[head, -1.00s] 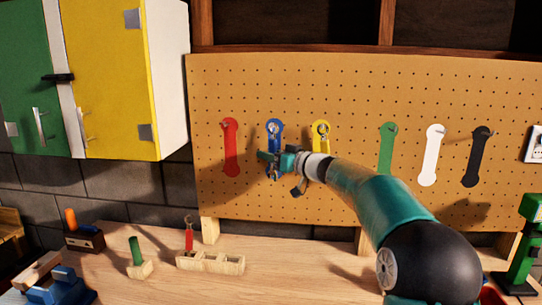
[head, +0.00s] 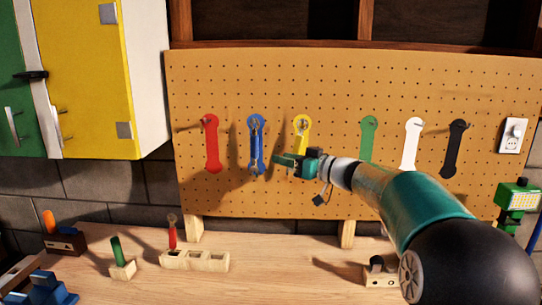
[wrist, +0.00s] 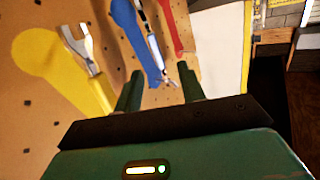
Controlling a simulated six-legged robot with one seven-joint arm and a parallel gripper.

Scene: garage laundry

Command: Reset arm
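My gripper (head: 290,162) is in front of the pegboard (head: 335,85), just right of the blue outline. In the wrist view its two fingers (wrist: 162,90) stand apart with nothing held between them. A metal wrench (head: 256,150) hangs over the blue outline and also shows in the wrist view (wrist: 153,42), beyond the fingertips. In the wrist view this wrench (wrist: 88,55) is at the left.
Red (head: 212,145), green (head: 368,138), white (head: 411,145) and black (head: 454,148) outlines are bare of tools. On the workbench (head: 280,275) stand a wooden block (head: 205,263) with a red-handled tool (head: 172,235) and a green peg on a base (head: 122,270). A yellow cabinet (head: 85,75) is left.

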